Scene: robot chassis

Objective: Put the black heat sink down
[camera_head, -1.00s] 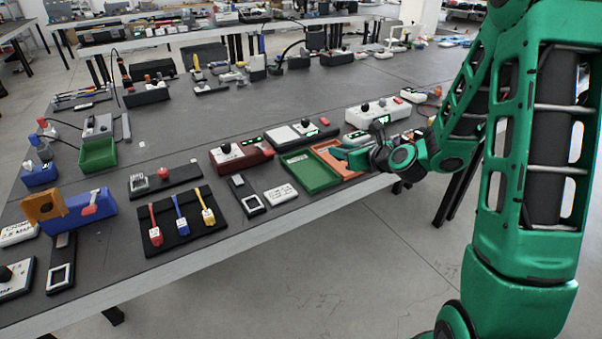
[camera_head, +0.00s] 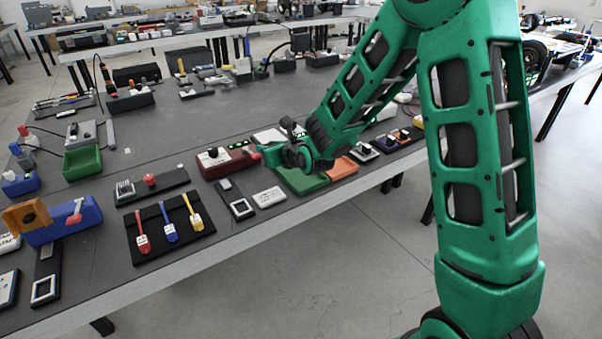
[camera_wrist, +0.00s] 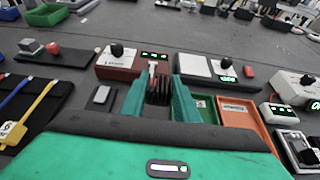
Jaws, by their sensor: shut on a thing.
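In the wrist view my gripper (camera_wrist: 160,98) is shut on the black heat sink (camera_wrist: 158,88), whose dark fins show between the two green fingers. In the head view my gripper (camera_head: 268,153) hangs over the workbench, near the right end of the dark red box and the far left part of the green tray (camera_head: 298,182). The heat sink cannot be made out in the head view. The green tray also shows in the wrist view (camera_wrist: 206,106), partly hidden by the right finger. I cannot tell how high the heat sink is above the bench.
An orange tray (camera_head: 343,168) stands right of the green one. A black mat (camera_head: 160,235) with red, blue and yellow tools lies left.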

